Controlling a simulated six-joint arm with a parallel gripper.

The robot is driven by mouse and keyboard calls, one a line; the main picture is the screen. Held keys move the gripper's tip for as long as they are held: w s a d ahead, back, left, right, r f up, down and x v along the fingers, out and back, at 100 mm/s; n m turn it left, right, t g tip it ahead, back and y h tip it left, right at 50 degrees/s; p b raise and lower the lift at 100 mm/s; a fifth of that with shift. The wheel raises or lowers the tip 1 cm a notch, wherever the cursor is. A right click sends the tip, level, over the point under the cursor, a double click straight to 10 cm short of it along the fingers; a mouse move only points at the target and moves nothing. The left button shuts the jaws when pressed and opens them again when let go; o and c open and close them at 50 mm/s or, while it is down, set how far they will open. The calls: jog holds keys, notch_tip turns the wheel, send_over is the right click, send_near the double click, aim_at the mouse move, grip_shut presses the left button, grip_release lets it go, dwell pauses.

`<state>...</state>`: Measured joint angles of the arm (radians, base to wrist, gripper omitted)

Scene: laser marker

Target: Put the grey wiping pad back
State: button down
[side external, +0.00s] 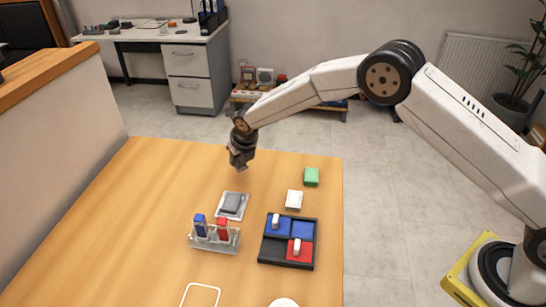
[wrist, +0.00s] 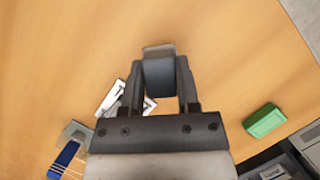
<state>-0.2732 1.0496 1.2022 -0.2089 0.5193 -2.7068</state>
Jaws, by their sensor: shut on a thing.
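My gripper (side external: 241,160) is above the wooden table, beyond the light grey tray. In the wrist view my gripper (wrist: 160,80) is shut on a grey block (wrist: 158,72), which looks like the grey wiping pad, with a paler far end. It is held off the table. The light tray (side external: 222,213) lies flat on the table and has a dark grey middle; I cannot tell if this is a recess or a block. In the wrist view the tray (wrist: 108,98) is partly hidden behind my gripper's left finger.
A clear rack (side external: 233,242) holds blue (side external: 200,225) and red (side external: 222,229) upright pieces. A black-framed tray (side external: 268,247) has blue and red compartments with small white-topped pieces. White (side external: 294,200) and green (side external: 312,177) blocks lie to the right. The table's left side is clear.

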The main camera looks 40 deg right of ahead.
aim_at(239, 166)
jog(key=shift+w+f, duration=0.25)
jog(key=shift+f, duration=1.6)
jog(key=shift+f, duration=0.15)
jog(key=shift+c, duration=1.7)
grip_release()
jog(key=v, duration=1.2)
